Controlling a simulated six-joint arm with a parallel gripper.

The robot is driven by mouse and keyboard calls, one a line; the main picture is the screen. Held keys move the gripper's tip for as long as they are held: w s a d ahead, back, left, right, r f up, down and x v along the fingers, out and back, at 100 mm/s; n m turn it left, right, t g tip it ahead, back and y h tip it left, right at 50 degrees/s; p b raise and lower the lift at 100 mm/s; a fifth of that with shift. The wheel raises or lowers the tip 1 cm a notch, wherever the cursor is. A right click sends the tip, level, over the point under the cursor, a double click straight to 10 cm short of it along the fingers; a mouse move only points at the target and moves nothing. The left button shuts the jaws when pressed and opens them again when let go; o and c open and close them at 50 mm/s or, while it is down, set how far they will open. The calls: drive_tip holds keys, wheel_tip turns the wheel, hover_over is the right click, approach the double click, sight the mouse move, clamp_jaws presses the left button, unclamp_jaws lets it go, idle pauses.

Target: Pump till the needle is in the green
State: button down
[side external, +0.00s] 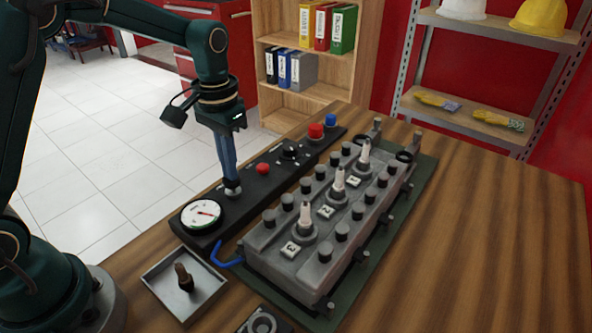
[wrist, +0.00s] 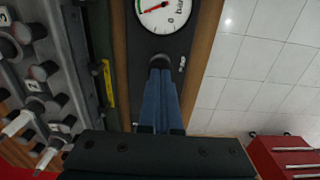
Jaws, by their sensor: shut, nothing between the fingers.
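A round white gauge (side external: 202,213) with a red needle lies at the near end of a black panel (side external: 222,204). In the wrist view the gauge (wrist: 163,14) is cut off by the top edge, and its needle points toward the lower left of the dial. Its green band is too small to place against the needle. A dark round pump knob (side external: 233,191) stands beside the gauge; it also shows in the wrist view (wrist: 159,62). My gripper (side external: 231,181) is shut and empty, pointing down, its blue fingertips at the knob's top. I cannot tell whether they press it.
Red buttons (side external: 263,169) and a blue button (side external: 330,119) sit farther along the panel. A grey engine block (side external: 270,246) with several knobs and numbered plugs stands to the right. A metal tray (side external: 160,279) holding a brown-handled part lies in front. The right tabletop (side external: 480,240) is clear.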

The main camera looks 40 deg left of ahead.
drive_tip(key=shift+f, duration=0.55)
drive_tip(key=shift+r, duration=1.65)
drive_tip(key=shift+r, duration=0.1)
drive_tip(key=shift+r, duration=2.4)
drive_tip(key=shift+r, duration=0.1)
